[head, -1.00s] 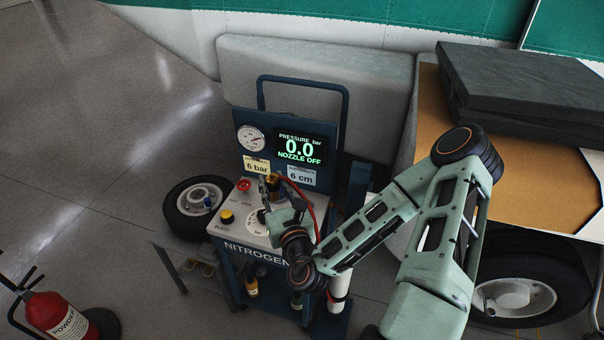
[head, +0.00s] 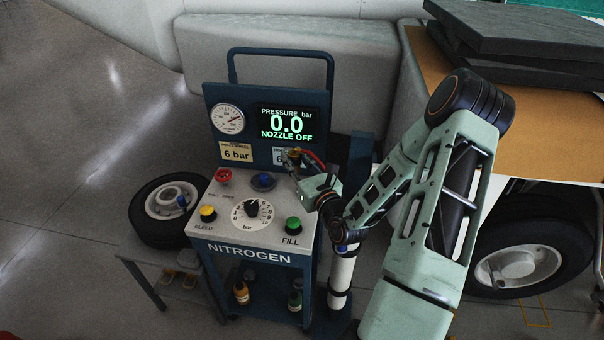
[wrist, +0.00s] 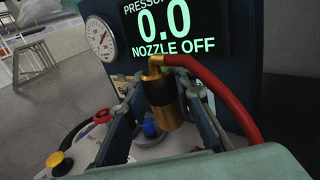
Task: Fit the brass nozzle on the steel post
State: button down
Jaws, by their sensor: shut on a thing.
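The brass nozzle (wrist: 162,100), with a red hose on its top, is upright between the fingers of my gripper (wrist: 163,92). My gripper is shut on it. In the head view the nozzle (head: 293,158) and my gripper (head: 298,170) are above the back right of the cart's panel. A blue-ringed socket (head: 263,181) in the panel is empty; its blue part (wrist: 150,129) shows behind the nozzle in the wrist view. I cannot make out a steel post for certain. A small blue-tipped piece (head: 182,201) shows at the hub of the wheel lying on the left.
The nitrogen cart's panel (head: 232,222) carries a red knob (head: 223,177), a yellow button (head: 208,213), a green button (head: 293,225) and a dial (head: 252,213). Its display (head: 286,124) reads 0.0, NOZZLE OFF. A low bench (head: 170,275) stands at the left. Floor is clear further left.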

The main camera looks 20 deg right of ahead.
jog(key=f+b, duration=0.2)
jog(key=d+f+b, duration=0.1)
jog(key=f+b, duration=0.1)
jog(key=d+f+b, duration=0.1)
jog(key=f+b, duration=0.1)
jog(key=f, duration=0.1)
jog(key=shift+w+d, duration=0.2)
jog(key=shift+p, duration=0.3)
dwell(1.3)
jog(key=shift+f+b, duration=0.4)
jog(key=shift+f, duration=0.15)
dwell(0.4)
jog(key=c, duration=2.1)
grip_release()
jog(key=shift+o, duration=1)
